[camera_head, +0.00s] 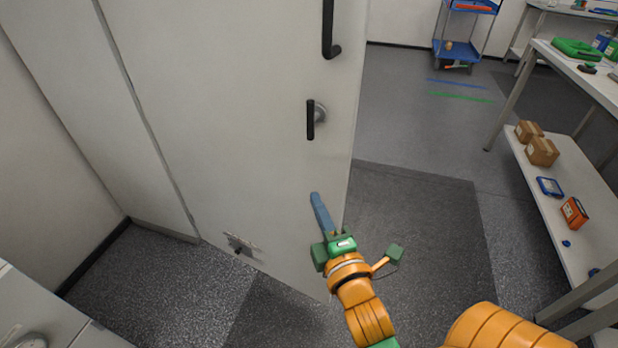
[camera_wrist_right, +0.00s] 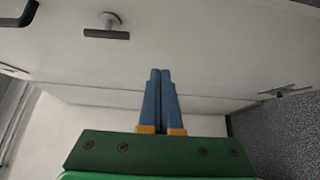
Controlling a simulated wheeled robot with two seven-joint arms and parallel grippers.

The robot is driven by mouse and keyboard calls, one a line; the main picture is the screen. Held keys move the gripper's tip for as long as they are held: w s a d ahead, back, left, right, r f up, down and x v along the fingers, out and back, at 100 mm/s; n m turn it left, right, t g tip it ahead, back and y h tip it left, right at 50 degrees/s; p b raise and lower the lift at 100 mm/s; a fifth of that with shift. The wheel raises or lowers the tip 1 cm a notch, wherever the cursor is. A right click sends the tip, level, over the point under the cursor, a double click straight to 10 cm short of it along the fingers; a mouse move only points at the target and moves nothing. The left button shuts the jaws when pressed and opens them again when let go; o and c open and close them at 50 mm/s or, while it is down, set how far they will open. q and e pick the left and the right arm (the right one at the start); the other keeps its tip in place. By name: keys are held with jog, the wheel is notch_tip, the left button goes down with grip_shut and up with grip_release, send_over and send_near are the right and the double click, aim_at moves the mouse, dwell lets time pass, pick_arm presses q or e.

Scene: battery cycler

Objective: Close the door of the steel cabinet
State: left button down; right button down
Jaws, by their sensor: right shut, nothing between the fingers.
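A tall pale grey door (camera_head: 235,140) fills the left and middle of the head view, its free edge to the right. It has a black bar handle (camera_head: 329,35) near the top and a black lever on a round base (camera_head: 311,120) below. The door also spans the right wrist view (camera_wrist_right: 220,55), with the lever (camera_wrist_right: 107,33) at upper left. My right gripper (camera_head: 315,197) has its blue fingers together and empty, pointing at the door face below the lever; in the wrist view the fingertips (camera_wrist_right: 160,71) overlap the door. I cannot tell whether they touch it. My left gripper is not in view.
A small metal fitting (camera_head: 240,243) sits at the door's lower edge. A white shelved bench (camera_head: 545,175) with boxes stands at right, and a blue cart (camera_head: 458,50) behind. Dark floor matting (camera_head: 430,230) right of the door is clear. A pale cabinet-like unit (camera_head: 45,300) is at lower left.

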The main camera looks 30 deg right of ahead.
send_near(308, 151)
jog(key=w+a, duration=0.2)
jog(key=w, duration=0.1)
jog(key=shift+w+d+p, duration=0.35)
jog(key=shift+w+d, duration=0.3)
jog(key=shift+d, duration=0.2)
jog(key=shift+w+d+p, duration=0.35)
jog(key=shift+w+d, duration=0.35)
jog(key=shift+d, duration=0.2)
